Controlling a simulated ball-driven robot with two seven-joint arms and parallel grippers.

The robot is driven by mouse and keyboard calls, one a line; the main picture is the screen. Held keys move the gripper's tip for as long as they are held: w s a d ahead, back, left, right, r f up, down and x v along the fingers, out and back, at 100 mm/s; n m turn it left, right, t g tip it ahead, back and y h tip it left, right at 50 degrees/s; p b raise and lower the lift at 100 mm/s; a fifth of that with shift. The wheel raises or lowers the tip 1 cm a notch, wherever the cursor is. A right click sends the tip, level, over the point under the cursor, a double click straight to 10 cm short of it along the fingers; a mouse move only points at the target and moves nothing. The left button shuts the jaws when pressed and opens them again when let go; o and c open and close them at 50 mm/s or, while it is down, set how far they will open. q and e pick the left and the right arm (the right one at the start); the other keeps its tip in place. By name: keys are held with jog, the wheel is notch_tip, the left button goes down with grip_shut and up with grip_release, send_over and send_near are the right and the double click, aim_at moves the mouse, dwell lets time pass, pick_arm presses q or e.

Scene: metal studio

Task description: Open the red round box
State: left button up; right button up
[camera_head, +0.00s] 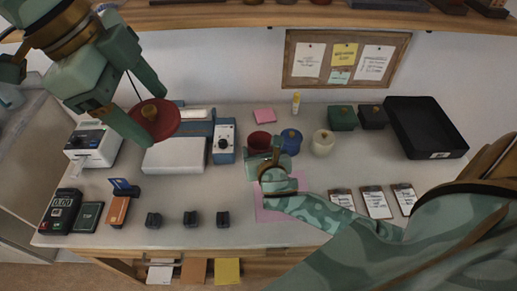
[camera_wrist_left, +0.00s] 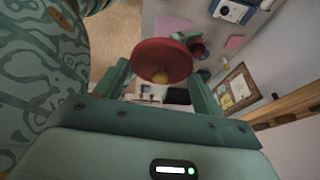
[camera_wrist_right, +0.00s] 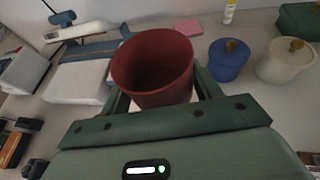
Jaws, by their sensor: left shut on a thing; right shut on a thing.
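The red round lid (camera_head: 166,124) hangs in the air at the left, away from its box, with its gold knob (camera_head: 149,112) between the fingers of my left gripper (camera_head: 151,114). In the left wrist view the lid (camera_wrist_left: 162,56) shows tilted, with the knob toward the jaws. The red round box (camera_head: 259,141) is lidless, near the middle of the table. My right gripper (camera_head: 265,161) is shut on its side. In the right wrist view the box (camera_wrist_right: 150,75) is open at the top and looks empty; its base is hidden by the gripper.
A blue round box (camera_head: 291,142) and a cream one (camera_head: 323,143) stand right of the red box. A white device (camera_head: 175,155) lies below the lid. Green (camera_head: 342,118) and dark boxes and a black tray (camera_head: 425,128) are at the back right. A pink sheet (camera_head: 272,212) lies in front.

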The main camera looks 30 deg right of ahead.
aim_at(150, 120)
pick_arm(q)
jog(key=f+b, duration=0.2)
jog(key=f, duration=0.1)
jog(key=shift+w+f, duration=0.1)
jog(key=shift+w, duration=0.1)
pick_arm(e)
jog(key=x, duration=0.4)
jog(key=d+x, duration=0.1)
jog(key=x, duration=0.1)
jog(key=shift+s+f, duration=0.25)
jog(key=shift+f, duration=0.15)
jog(key=w+f+b, duration=0.1)
jog(key=w+d+f, duration=0.1)
jog(key=f, duration=0.1)
jog(key=w+d+f+b, duration=0.1)
jog(key=shift+w+f+b, duration=0.25)
jog(key=shift+w+b, duration=0.05)
jog(key=shift+b, duration=0.05)
jog(key=shift+w+d+f, duration=0.25)
jog(key=shift+w+f, duration=0.05)
jog(key=shift+w, duration=0.05)
notch_tip(150, 120, down, 4)
jog(key=b, duration=0.3)
jog(key=shift+w+d, duration=0.15)
jog(key=shift+w, duration=0.1)
jog(key=shift+r, duration=0.1)
pick_arm(q)
notch_tip(150, 120, down, 7)
jog(key=w, duration=0.1)
jog(key=shift+g, duration=0.4)
